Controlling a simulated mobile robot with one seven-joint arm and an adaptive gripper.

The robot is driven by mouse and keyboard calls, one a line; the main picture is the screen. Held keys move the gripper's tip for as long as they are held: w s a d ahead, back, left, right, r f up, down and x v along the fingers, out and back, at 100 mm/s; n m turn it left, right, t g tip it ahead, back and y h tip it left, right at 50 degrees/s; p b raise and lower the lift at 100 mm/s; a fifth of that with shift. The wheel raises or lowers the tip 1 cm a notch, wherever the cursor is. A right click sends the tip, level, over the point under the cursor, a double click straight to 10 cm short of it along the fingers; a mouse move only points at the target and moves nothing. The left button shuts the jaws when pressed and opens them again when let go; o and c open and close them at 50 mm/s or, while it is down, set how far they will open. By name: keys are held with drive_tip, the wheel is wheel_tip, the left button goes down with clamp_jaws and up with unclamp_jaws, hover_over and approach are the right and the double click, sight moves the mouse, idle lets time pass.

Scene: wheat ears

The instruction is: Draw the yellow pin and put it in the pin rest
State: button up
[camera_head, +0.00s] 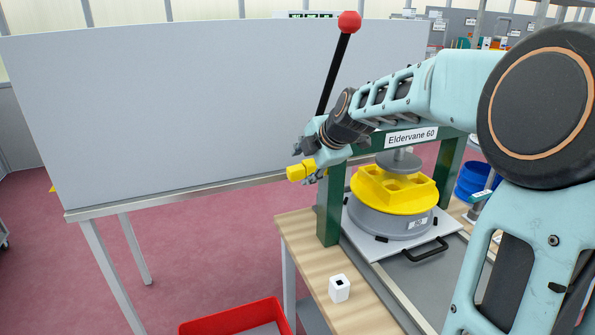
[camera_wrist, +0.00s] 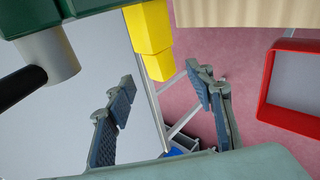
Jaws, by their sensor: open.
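The yellow pin (camera_head: 300,172) sticks out to the left of the green press frame (camera_head: 331,205), at the left upright. Its blocky head also shows at the top of the wrist view (camera_wrist: 150,40). My gripper (camera_head: 306,163) is open at the pin. In the wrist view its fingers (camera_wrist: 165,80) are spread to either side, with the pin's head reaching toward the gap between the tips. I cannot tell whether a finger touches it. The pin's inner end is hidden. A small white block with a dark square hole (camera_head: 339,289), apparently the pin rest, stands on the wooden bench.
A black lever with a red ball (camera_head: 349,22) rises behind my gripper. A yellow fixture (camera_head: 394,190) sits on a grey drum (camera_head: 390,222) inside the press. A red bin (camera_head: 235,317) lies low at the front. A large grey panel (camera_head: 190,110) stands at left.

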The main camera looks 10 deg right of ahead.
sight(293, 171)
drive_tip(key=shift+x, duration=2.75)
clamp_jaws()
drive_tip(key=shift+s+a, duration=0.15)
drive_tip(key=shift+a, duration=0.5)
drive_tip(key=c, duration=0.8)
unclamp_jaws()
clamp_jaws()
